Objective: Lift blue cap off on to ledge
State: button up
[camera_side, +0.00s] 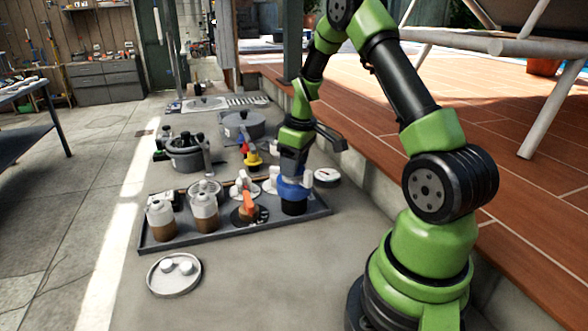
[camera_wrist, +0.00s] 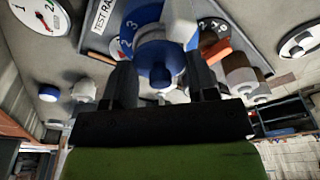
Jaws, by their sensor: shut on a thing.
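The blue cap (camera_side: 293,190) sits at the top of a black cylinder (camera_side: 294,207) at the right end of the dark tray (camera_side: 175,244). In the wrist view the blue cap (camera_wrist: 146,28) shows white numbers on its rim and a raised blue knob at its middle. My gripper (camera_side: 292,172) points down from above, shut on the blue cap, with a finger on each side of its knob. I cannot tell whether the cap is clear of the cylinder. The raised edge of the tiled deck (camera_side: 375,160), which may be the ledge, runs along the right.
Two brown-and-white bottles (camera_side: 204,213), an orange-handled valve (camera_side: 248,207) and white fittings stand on the tray, close left of my gripper. A round white gauge (camera_side: 327,176) lies to the right. A round dish (camera_side: 174,275) lies in front. Grey pots (camera_side: 186,155) stand behind.

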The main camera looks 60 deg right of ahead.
notch_tip(320, 180, up, 10)
dwell(0.6)
jog(key=w+a+f+n+g+y, duration=0.1)
jog(key=w+a+f+n, duration=0.15)
jog(key=a+n, duration=0.25)
jog(key=w+a+f+n, duration=0.1)
jog(key=a+f+n, duration=0.3)
jog(key=a+n, duration=0.15)
jog(key=n+g, duration=0.1)
jog(key=n, duration=0.6)
send_over(239, 257)
jog(key=shift+y, duration=0.4)
jog(key=f, duration=0.9)
jog(key=shift+d+f, duration=0.1)
jog(key=shift+d, duration=0.15)
jog(key=shift+w+f, duration=0.1)
jog(key=shift+f, duration=2.25)
jog(key=shift+f, duration=0.1)
